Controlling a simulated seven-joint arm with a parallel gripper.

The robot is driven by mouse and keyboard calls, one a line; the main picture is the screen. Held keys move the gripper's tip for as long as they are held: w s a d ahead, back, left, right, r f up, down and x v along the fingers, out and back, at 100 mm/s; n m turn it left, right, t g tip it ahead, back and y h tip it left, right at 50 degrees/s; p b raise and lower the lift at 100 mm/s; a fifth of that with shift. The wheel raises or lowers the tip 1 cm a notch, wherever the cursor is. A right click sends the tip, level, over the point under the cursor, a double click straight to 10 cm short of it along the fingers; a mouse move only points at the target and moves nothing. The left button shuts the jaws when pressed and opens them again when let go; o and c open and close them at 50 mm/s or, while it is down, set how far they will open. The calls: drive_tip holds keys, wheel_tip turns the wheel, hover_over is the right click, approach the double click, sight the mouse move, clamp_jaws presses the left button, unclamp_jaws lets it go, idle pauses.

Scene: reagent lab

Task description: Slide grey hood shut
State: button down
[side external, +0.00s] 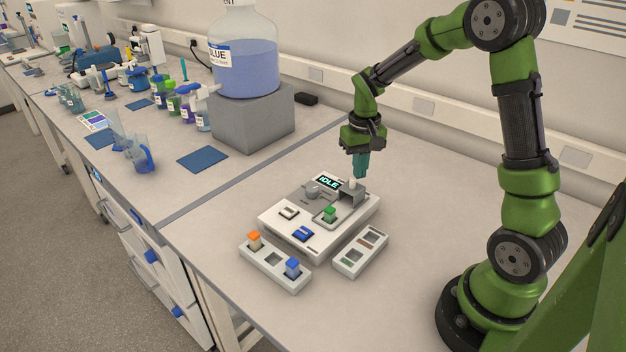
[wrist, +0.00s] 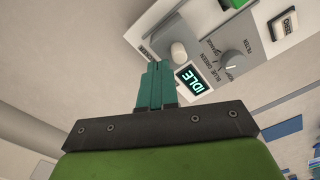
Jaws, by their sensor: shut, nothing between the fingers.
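The white device (side external: 285,229) sits on the bench, its display (side external: 328,183) reading IDLE. The grey hood (side external: 350,197) is at the right back of the device, at the far end of a grey track. A light rounded knob (side external: 351,185) stands by the hood; a similar white knob shows in the wrist view (wrist: 178,50). A green-capped cuvette (side external: 330,212) stands uncovered in front of the hood. My gripper (side external: 361,174) is shut and empty, pointing down just behind the hood. Its teal fingers (wrist: 155,66) are close to the white knob; contact cannot be told.
A white rack (side external: 275,263) with orange- and blue-capped cuvettes is in front of the device. A smaller rack (side external: 361,250) is at its right. A grey block (side external: 250,119) bears a big blue bottle (side external: 245,65) behind left. The bench at right is clear.

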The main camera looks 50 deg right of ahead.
sight(357, 184)
drive_tip(key=shift+f, duration=1.5)
drive_tip(key=shift+s, duration=0.1)
drive_tip(key=shift+a, duration=0.4)
drive_tip(key=shift+d, duration=0.7)
drive_tip(key=shift+d+r, duration=0.15)
drive_tip(key=shift+r, duration=0.3)
wheel_tip(357, 184, up, 6)
drive_tip(key=shift+r, duration=0.15)
drive_tip(key=c, duration=1.8)
unclamp_jaws()
